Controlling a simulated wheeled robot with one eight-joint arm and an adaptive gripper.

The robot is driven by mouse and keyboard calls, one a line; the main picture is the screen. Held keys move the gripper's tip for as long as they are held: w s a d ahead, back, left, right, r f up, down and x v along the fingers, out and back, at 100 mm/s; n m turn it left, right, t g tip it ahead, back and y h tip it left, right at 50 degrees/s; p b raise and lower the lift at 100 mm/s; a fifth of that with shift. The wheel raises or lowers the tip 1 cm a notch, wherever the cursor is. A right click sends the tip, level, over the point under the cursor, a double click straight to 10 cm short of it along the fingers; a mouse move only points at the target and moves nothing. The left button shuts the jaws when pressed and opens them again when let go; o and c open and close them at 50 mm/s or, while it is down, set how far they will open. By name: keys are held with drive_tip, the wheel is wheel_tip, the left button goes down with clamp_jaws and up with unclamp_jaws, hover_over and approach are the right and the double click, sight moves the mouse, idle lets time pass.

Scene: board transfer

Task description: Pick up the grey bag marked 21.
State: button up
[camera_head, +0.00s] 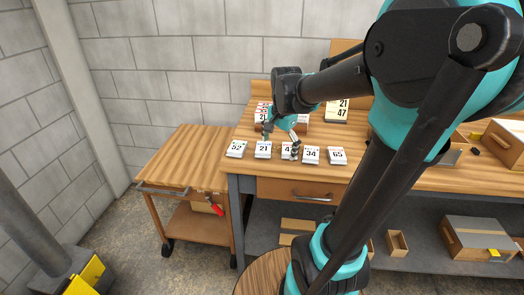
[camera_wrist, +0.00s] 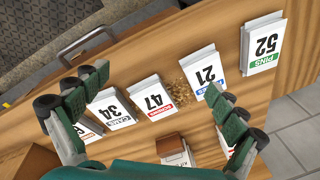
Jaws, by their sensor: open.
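The bag marked 21 (camera_head: 263,148) lies flat in a row near the front edge of the workbench (camera_head: 400,178), between the bags marked 52 and 47. It looks pale, with a blue band, in the wrist view (camera_wrist: 205,66). My gripper (camera_head: 281,142) is open and empty above the row. In the wrist view my gripper (camera_wrist: 158,84) has its right fingertip over the lower end of bag 21, while bag 47 (camera_wrist: 151,97) shows between the fingers. I cannot tell the fingers' exact height above the bags.
Bag 52 (camera_head: 236,149), bag 34 (camera_head: 311,155) and bag 65 (camera_head: 337,155) share the row. A wooden cart (camera_head: 183,158) stands left with clear top.

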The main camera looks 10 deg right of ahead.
sight(264, 147)
drive_tip(key=w+a+r+m+g, duration=0.1)
drive_tip(key=w+a+r+m, duration=0.1)
drive_tip(key=w+r+m, duration=0.4)
drive_tip(key=w+a+r+m+g, duration=0.1)
drive_tip(key=w+a+r+m, duration=0.2)
drive_tip(key=r, duration=0.4)
drive_tip(key=shift+m, duration=0.5)
drive_tip(key=f, duration=0.5)
drive_tip(key=d+f, duration=0.1)
drive_tip(key=f, duration=1.1)
drive_tip(key=shift+s+d+f, duration=0.1)
drive_tip(key=shift+s+d, duration=0.05)
drive_tip(key=shift+c, duration=0.6)
drive_tip(key=c, duration=1.4)
